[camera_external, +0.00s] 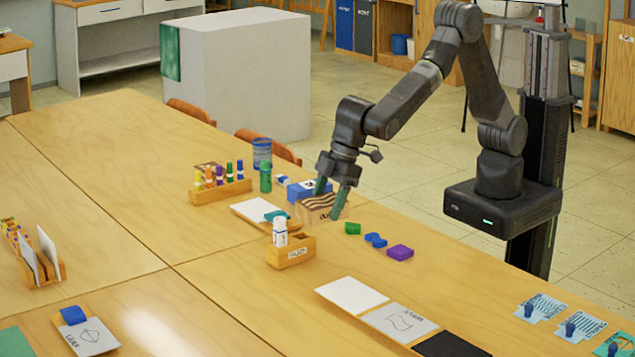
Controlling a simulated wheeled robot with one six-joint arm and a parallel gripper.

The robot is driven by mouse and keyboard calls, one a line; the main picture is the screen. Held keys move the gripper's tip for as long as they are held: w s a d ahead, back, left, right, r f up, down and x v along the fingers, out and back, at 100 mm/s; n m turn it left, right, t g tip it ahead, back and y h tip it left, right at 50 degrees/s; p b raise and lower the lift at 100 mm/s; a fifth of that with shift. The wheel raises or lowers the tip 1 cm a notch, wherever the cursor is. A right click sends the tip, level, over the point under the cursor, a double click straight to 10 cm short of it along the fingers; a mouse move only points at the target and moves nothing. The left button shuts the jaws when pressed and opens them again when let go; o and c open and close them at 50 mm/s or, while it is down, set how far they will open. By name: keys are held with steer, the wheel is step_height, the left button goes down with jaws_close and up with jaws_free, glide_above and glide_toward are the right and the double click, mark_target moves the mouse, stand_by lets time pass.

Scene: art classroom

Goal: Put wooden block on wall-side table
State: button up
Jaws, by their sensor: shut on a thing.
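My gripper (331,198) points down over the near right part of the large wooden table (440,262). Its teal fingers are shut on a brown block with dark wavy stripes (317,205), which looks like the wooden block. The fingers hide part of the block. I cannot tell whether it touches the tabletop. A white desk with a shelf (115,35) stands at the far left back. I cannot tell for certain which table is the wall-side one.
Close by are a blue box (300,190), a green bottle (265,177), a wooden holder with a white bottle (290,252), and green, blue and purple pieces (400,252). A marker rack (220,190) stands further left. A large white block (250,75) stands behind the chairs.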

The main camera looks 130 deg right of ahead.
steer(key=s+a+n+y, duration=0.1)
steer(key=s+a+n, duration=0.2)
steer(key=a, duration=0.6)
steer(key=s+a+n+y, duration=0.1)
steer(key=s+a+n, duration=0.1)
steer(key=a, duration=0.8)
steer(key=n+g+y, duration=0.1)
steer(key=n+y, duration=0.1)
steer(key=n, duration=0.3)
glide_above(484, 294)
steer(key=s+d, duration=0.1)
step_height(484, 294, down, 6)
steer(key=shift+s+r+b, duration=0.1)
steer(key=shift+b, duration=0.3)
steer(key=shift+f, duration=2.1)
steer(key=shift+f, duration=0.25)
steer(key=o, duration=1.1)
steer(key=shift+r, duration=0.1)
